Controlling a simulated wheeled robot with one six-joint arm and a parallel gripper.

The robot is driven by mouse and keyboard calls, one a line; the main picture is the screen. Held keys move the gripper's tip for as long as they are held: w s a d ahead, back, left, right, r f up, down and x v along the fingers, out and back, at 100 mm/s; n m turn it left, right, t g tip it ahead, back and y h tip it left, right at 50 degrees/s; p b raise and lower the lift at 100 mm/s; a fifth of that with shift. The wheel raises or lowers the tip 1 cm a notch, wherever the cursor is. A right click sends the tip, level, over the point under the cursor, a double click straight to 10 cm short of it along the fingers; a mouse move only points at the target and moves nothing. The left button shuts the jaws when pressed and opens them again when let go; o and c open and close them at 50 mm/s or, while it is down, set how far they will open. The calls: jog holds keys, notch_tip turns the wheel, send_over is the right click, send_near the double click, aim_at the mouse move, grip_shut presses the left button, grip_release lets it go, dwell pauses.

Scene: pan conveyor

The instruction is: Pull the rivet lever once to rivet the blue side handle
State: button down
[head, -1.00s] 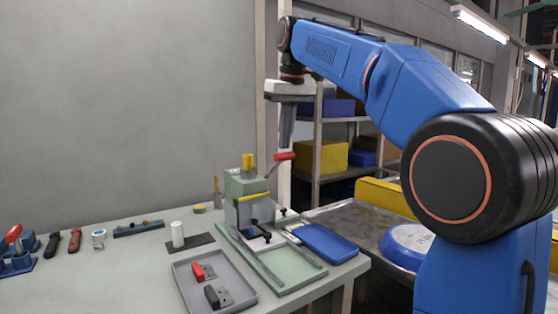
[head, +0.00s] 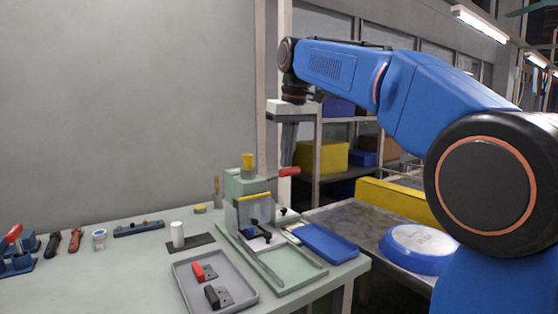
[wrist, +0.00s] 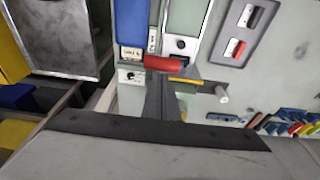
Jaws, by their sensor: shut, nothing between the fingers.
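The green rivet press (head: 246,190) stands on the bench. Its lever ends in a red grip (head: 289,172) on the right side, and the lever is nearly level. My gripper (head: 287,160) points down and is shut and empty, its tips at or just above the red grip; I cannot tell whether they touch. In the wrist view the red grip (wrist: 165,63) lies just past my fingertips (wrist: 160,80). A small dark blue part (head: 250,232) sits at the press's front; I cannot tell if it is the blue side handle.
A grey tray (head: 186,290) with a red and a black handle lies in front. A blue tray (head: 325,244) is right of the press. A blue pan (head: 420,248) rests on the metal conveyor at right. Tools lie along the bench's left.

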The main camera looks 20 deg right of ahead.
jog(key=shift+s+d+f, duration=0.1)
jog(key=shift+s+f, duration=0.05)
jog(key=shift+f, duration=0.35)
jog(key=f, duration=0.1)
jog(key=s+f, duration=0.1)
jog(key=f, duration=0.1)
jog(key=s+f, duration=0.1)
jog(key=f, duration=0.1)
jog(key=shift+s+d, duration=0.1)
jog(key=shift+d, duration=0.25)
dwell(0.6)
dwell(0.3)
notch_tip(320, 180, up, 8)
jog(key=shift+r, duration=0.25)
dwell(1.6)
notch_tip(320, 180, up, 10)
jog(key=s, duration=0.1)
jog(key=shift+d, duration=0.2)
dwell(0.7)
jog(key=shift+s+f, duration=0.15)
